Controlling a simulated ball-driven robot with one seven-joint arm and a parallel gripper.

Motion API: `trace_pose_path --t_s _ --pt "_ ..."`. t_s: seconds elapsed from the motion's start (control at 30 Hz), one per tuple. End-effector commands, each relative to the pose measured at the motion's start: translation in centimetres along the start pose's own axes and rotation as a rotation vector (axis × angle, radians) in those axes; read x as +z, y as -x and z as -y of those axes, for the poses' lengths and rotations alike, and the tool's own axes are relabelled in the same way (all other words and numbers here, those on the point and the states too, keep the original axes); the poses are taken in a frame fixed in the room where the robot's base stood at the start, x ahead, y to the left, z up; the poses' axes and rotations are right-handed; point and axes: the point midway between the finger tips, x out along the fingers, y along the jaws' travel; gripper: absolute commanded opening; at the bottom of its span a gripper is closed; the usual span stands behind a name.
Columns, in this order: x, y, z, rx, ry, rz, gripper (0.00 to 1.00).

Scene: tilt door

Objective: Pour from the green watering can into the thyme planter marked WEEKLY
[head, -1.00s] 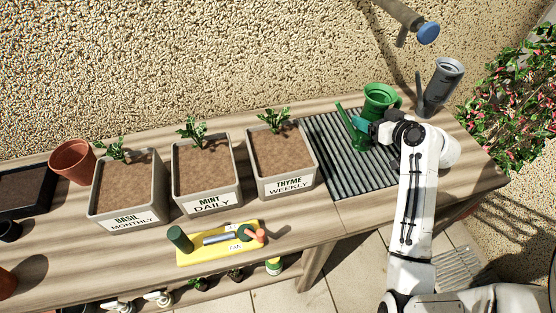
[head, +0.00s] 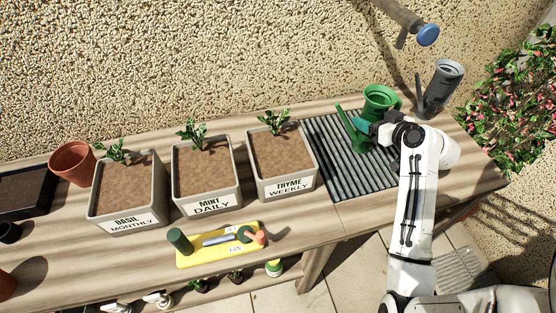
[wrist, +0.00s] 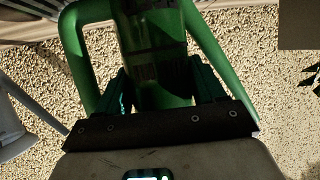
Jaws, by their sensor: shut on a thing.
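The green watering can (head: 381,99) stands over the ribbed drain tray at the right of the bench, its spout reaching to the left. My gripper (head: 366,129) is shut on it from the front; the fingers partly hide its body. In the wrist view the green can (wrist: 150,35) fills the upper middle, between the two dark fingers (wrist: 160,92). The thyme planter (head: 283,160), labelled THYME WEEKLY, is a grey square pot of brown soil with a small plant at its back edge. It stands left of the tray, apart from the can.
A grey watering can (head: 440,88) stands close behind and right of the green one. A tap with a blue end (head: 428,34) hangs above. The mint (head: 207,174) and basil (head: 128,192) planters stand to the left. A yellow tool mat (head: 215,255) lies in front.

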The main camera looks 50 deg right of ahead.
Motion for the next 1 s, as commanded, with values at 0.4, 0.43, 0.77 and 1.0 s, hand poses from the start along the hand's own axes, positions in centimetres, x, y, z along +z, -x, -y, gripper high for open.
trace_pose_path --t_s 0.4,0.43,0.77,1.0 --pt "-2.4 0.9 0.0 0.001 0.002 -0.004 0.07" --pt "-2.6 1.0 0.0 0.001 0.002 -0.004 0.07" --pt "-4.6 1.9 0.0 0.000 0.002 -0.004 0.07" --pt "-4.8 1.9 0.0 0.001 0.001 -0.003 0.07"
